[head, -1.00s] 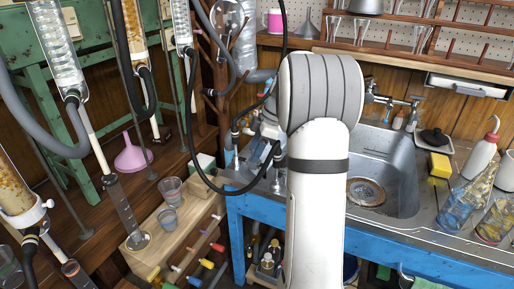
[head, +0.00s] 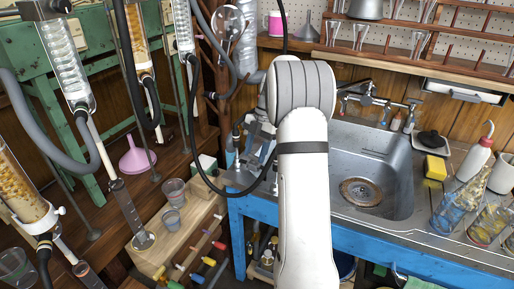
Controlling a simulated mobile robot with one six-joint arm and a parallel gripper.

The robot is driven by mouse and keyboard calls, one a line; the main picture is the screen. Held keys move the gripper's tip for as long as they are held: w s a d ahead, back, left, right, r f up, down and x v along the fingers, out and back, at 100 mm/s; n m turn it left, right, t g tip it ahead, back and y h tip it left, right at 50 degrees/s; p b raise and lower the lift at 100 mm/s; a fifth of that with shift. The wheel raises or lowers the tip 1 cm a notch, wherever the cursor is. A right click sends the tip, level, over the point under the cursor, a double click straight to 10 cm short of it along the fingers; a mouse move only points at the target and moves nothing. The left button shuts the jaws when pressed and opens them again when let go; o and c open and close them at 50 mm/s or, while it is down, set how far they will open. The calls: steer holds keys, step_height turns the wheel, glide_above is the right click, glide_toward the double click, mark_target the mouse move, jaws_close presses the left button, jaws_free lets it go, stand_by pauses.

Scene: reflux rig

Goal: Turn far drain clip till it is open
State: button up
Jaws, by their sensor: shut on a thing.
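My gripper (head: 256,138) is partly in view in the head view, left of my white arm, at the back left corner of the blue-edged sink bench. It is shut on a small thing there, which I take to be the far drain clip. The clip is hidden by the gripper and arm, so its angle cannot be told. A black hose loops down just left of the gripper. The glass condensers (head: 66,62) and amber packed columns (head: 135,40) stand at the left, clear of the gripper.
The steel sink (head: 395,195) lies right of my arm, with taps (head: 365,98) behind it. A yellow sponge (head: 434,167) and bottles stand at the right. A pink funnel (head: 135,160) and beakers (head: 172,190) are at the left. Hoses hang close to the arm.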

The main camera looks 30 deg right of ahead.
steer(key=shift+w+r+n, duration=0.15)
steer(key=shift+n, duration=0.15)
steer(key=o, duration=1)
steer(key=p+v, duration=0.2)
steer(key=v, duration=0.5)
steer(key=shift+d+r, duration=0.15)
steer(key=shift+r, duration=0.05)
